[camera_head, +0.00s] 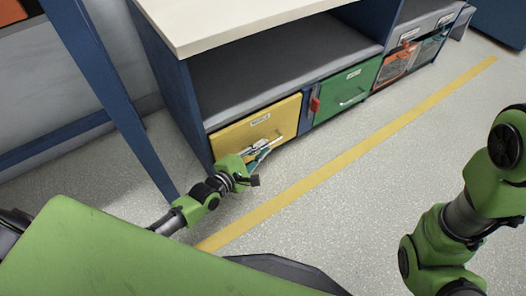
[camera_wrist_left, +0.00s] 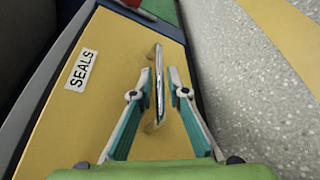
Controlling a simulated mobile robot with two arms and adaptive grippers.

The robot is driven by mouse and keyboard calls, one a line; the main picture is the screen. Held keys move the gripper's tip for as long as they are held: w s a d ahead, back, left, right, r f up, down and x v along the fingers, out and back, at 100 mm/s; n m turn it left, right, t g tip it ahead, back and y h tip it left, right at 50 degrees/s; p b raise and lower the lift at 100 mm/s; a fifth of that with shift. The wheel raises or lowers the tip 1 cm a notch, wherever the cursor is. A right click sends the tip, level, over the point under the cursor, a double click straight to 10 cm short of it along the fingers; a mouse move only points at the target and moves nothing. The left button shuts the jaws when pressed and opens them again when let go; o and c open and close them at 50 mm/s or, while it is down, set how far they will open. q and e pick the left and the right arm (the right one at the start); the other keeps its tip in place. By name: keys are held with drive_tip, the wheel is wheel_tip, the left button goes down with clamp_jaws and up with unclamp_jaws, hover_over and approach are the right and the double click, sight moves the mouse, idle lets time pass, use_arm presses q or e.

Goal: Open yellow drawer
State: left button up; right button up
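The yellow drawer (camera_head: 233,140) sits shut at the left end of the low blue cabinet. In the left wrist view its yellow front (camera_wrist_left: 110,55) carries a white label (camera_wrist_left: 81,70) reading SEALS and a slim metal bar handle (camera_wrist_left: 159,85). My left gripper (camera_head: 264,155) is in front of the drawer. In the left wrist view its two fingers (camera_wrist_left: 160,88) are apart, one on each side of the handle bar. The bar appears clear of both fingertips, though depth is hard to judge. My right arm is at the right of the head view; its gripper is out of frame.
A blue table leg (camera_head: 105,85) stands left of my left arm. A yellow floor line (camera_head: 350,154) crosses clear grey floor.

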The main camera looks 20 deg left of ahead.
use_arm(q)
drive_tip(key=shift+w+d+f, duration=0.1)
drive_tip(key=shift+w+d, duration=0.05)
drive_tip(key=shift+w, duration=0.3)
drive_tip(key=shift+c, duration=0.3)
clamp_jaws()
drive_tip(key=shift+s, duration=0.1)
